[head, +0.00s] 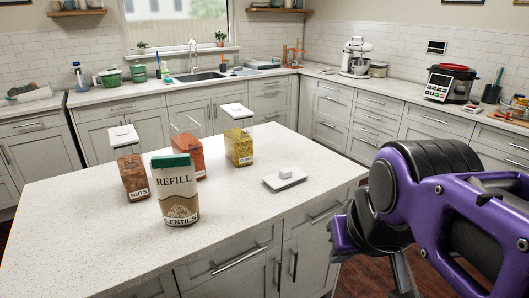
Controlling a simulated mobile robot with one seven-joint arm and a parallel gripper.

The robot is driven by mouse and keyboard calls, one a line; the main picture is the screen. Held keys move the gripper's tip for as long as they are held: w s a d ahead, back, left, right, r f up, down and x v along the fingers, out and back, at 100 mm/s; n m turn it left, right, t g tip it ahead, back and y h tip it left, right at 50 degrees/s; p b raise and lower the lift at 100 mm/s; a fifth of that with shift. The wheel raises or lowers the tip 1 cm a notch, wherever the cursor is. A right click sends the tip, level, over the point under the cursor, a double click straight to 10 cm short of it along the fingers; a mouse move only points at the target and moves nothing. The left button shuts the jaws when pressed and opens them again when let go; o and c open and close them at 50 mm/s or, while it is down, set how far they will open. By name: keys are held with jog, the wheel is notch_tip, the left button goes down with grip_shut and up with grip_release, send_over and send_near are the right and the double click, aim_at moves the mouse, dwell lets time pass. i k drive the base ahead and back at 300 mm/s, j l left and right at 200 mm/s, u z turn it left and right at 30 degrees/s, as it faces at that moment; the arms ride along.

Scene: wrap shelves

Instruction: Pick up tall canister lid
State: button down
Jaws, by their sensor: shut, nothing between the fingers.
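The tall canister lid (286,178), a flat white square with a small raised white knob, lies on the island top right of the canisters. An orange-filled clear canister (187,150) stands open, with no lid on it. My gripper (345,238), purple and dark, is at the right, beyond the island's front right edge, below and right of the lid. It is shut, empty and well apart from the lid. Its fingertips are partly hidden by my own arm.
A nuts canister (131,170) and a yellow-filled canister (239,143) stand on the island (80,235) with white lids on. A lentils refill pack (176,190) with a green top stands in front. Free counter surrounds the loose lid. Back counters hold a sink and appliances.

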aim_at(276, 182)
jog(key=i+l, duration=0.2)
jog(key=l, duration=0.2)
jog(key=i+l, duration=0.2)
jog(key=l, duration=0.15)
jog(key=i+l+u, duration=0.1)
jog(key=i+l, duration=0.15)
jog(key=l, duration=0.15)
jog(key=i+l, duration=0.2)
jog(key=l, duration=0.2)
